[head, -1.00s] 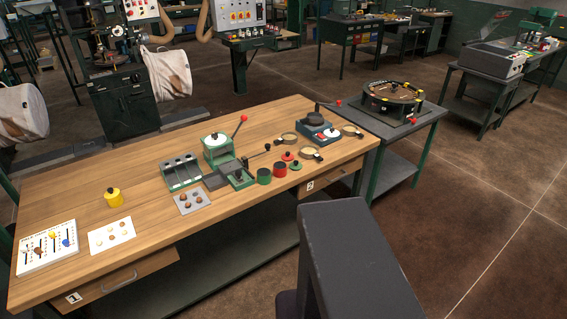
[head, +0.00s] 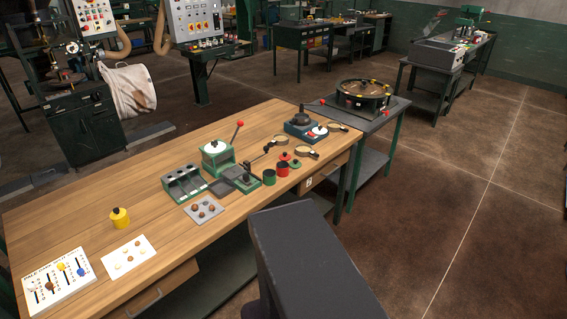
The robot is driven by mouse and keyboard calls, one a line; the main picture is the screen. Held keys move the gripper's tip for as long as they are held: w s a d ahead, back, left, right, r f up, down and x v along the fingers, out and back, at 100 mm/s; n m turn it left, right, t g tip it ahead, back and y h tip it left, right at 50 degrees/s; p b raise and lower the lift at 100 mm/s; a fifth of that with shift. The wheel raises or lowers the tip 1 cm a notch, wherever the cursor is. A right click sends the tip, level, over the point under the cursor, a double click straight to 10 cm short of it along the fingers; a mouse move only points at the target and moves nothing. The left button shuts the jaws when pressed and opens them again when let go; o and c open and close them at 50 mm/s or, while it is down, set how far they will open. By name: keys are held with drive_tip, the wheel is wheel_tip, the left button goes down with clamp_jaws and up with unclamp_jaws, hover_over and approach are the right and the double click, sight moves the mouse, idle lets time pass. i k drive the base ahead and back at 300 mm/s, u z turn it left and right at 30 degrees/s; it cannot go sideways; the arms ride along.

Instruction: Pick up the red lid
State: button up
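The red lid (head: 285,156), a small disc with a dark knob, lies on the wooden workbench (head: 150,195) toward its right end. A green lid (head: 295,164) lies right beside it. A red pot (head: 282,169) and a green pot (head: 269,177) stand just in front and to the left of the lids. My gripper is not in view, so I cannot see whether it is open or shut.
Left of the pots are a green press (head: 216,158) with a red-knobbed lever and a slotted rack (head: 184,183). Brown floor (head: 450,200) right of the bench is open.

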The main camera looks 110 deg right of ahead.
sight(285, 157)
drive_tip(key=z, duration=0.7)
drive_tip(key=i, duration=0.15)
drive_tip(key=z, duration=0.3)
drive_tip(key=k, duration=0.1)
drive_tip(key=z, duration=2.9)
drive_tip(key=i, duration=0.25)
drive_tip(key=u, duration=0.05)
